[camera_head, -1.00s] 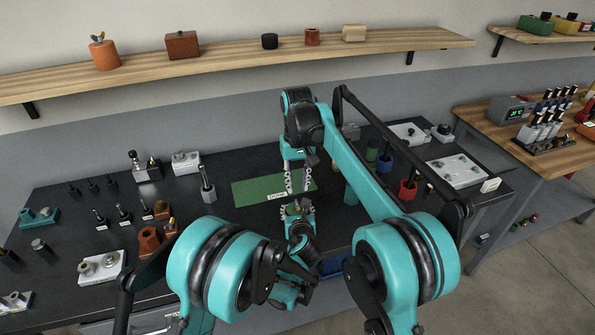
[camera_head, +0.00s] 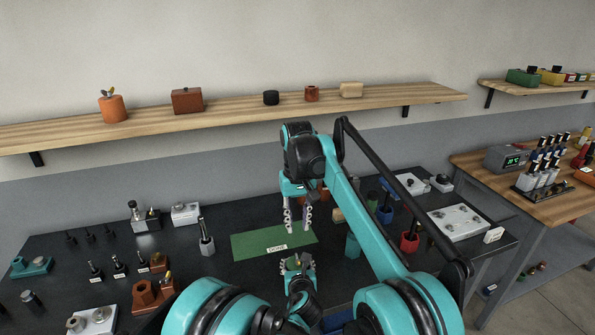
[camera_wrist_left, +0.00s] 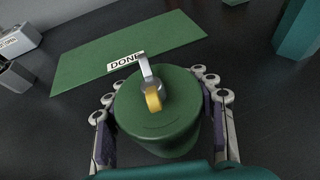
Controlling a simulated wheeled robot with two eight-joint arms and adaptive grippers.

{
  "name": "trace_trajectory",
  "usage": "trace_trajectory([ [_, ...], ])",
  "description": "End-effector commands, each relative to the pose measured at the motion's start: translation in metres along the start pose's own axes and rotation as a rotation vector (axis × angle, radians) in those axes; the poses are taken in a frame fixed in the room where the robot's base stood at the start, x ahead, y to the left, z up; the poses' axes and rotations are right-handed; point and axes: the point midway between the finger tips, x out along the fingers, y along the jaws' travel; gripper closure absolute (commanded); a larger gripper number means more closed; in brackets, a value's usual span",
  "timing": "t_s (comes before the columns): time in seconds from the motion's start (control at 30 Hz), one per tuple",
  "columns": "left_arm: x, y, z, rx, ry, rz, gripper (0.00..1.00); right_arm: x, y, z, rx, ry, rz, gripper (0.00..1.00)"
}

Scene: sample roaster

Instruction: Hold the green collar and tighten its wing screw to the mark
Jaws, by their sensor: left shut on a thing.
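The green collar (camera_wrist_left: 160,128) is an upright round green body, seen from above in the left wrist view. On its top is a wing screw (camera_wrist_left: 152,88) with one grey wing and one yellow wing; a faint curved line shows on the collar's near top face. My left gripper (camera_head: 297,264) is shut on the collar, with a finger on each side in the left wrist view (camera_wrist_left: 160,105). My right gripper (camera_head: 297,228) hangs above the collar, fingers pointing down and apart, with nothing seen between them. In the head view the collar is small and partly hidden by the left gripper.
A green mat (camera_head: 250,246) labelled DONE lies just beyond the collar, its surface empty. Pegs and blocks (camera_head: 206,240) stand on the bench to the left. Colored holders (camera_head: 410,242) and a grey plate (camera_head: 460,222) stand to the right. A wooden shelf (camera_head: 230,112) runs above.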

Motion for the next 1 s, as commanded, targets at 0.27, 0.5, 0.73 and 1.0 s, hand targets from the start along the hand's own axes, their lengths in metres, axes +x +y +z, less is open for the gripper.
trace_trajectory([
  [0.27,0.000,0.000,0.000,0.000,0.000,0.000,0.21,0.000,0.000,0.000,0.000,0.000,0.000,0.74],
  [0.5,0.000,0.000,0.000,0.000,0.000,0.000,0.21,0.000,0.000,0.000,0.000,0.000,0.000,0.74],
  [0.73,-0.023,-0.001,0.000,0.001,0.000,-0.002,0.21,0.000,0.000,0.000,0.000,0.000,0.000,0.74],
  [1.0,-0.083,-0.001,0.000,0.001,0.000,-0.003,0.21,0.000,0.000,0.000,0.000,0.000,0.000,0.74],
])
